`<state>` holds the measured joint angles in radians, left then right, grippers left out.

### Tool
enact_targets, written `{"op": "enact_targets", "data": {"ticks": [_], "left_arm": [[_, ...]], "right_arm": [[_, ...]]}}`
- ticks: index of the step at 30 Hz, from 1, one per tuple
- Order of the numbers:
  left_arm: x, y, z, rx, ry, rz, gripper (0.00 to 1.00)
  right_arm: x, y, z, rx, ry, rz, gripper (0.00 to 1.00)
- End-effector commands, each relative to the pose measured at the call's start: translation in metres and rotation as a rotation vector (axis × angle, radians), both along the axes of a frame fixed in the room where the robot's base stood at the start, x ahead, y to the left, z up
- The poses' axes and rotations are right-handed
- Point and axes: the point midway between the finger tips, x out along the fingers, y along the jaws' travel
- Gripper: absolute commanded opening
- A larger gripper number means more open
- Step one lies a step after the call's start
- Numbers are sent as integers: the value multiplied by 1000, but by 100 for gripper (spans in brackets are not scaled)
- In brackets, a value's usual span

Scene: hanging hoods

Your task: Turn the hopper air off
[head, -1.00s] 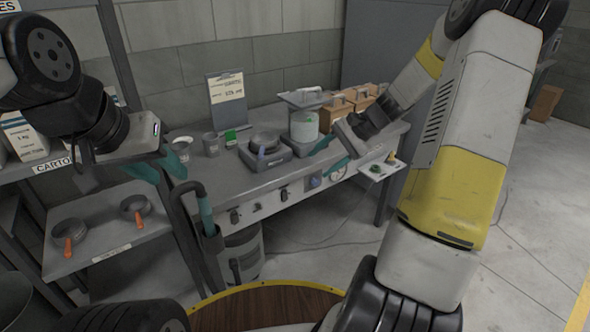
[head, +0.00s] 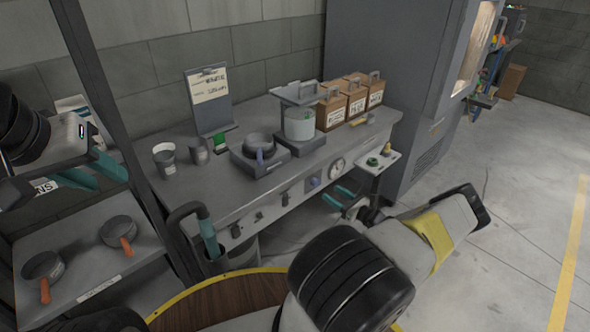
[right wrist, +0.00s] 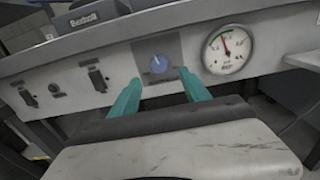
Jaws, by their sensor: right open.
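A blue round knob (head: 314,182) sits on a dark square plate on the bench's front panel. In the right wrist view the knob (right wrist: 159,63) is in front of my fingertips, with small unreadable lettering below it. A round pressure gauge (right wrist: 227,49) is to its right; it also shows in the head view (head: 337,166). My right gripper (right wrist: 162,90) is open and empty, its teal fingers spread to either side below the knob, apparently not touching it. In the head view my right gripper (head: 338,197) is low before the panel. My left gripper (head: 92,170) looks open and empty at the left.
Dark switches (right wrist: 97,78) line the panel to the left. A small side shelf (head: 378,161) juts out right of the gauge. The bench top (head: 205,188) holds scales, cups, a clipboard (head: 208,98) and boxes (head: 355,98). Pans rest on a left shelf (head: 85,272). The right floor is clear.

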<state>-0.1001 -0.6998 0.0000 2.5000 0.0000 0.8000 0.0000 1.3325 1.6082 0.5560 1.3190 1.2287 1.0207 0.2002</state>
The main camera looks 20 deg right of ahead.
Motion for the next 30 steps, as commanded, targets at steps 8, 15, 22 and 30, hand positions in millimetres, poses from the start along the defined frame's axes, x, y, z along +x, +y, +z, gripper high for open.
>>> {"op": "enact_targets", "data": {"ticks": [8, 15, 22, 30], "left_arm": [[0, 0, 0, 0, 0, 0, 36], [0, 0, 0, 0, 0, 0, 36], [0, 0, 0, 0, 0, 0, 36], [0, 0, 0, 0, 0, 0, 36]], "right_arm": [[35, 16, -1, 3, -1, 0, 55], [64, 27, -1, 2, 0, -1, 55], [71, 30, -1, 3, 1, -1, 55], [71, 30, -1, 2, 1, -1, 31]]}}
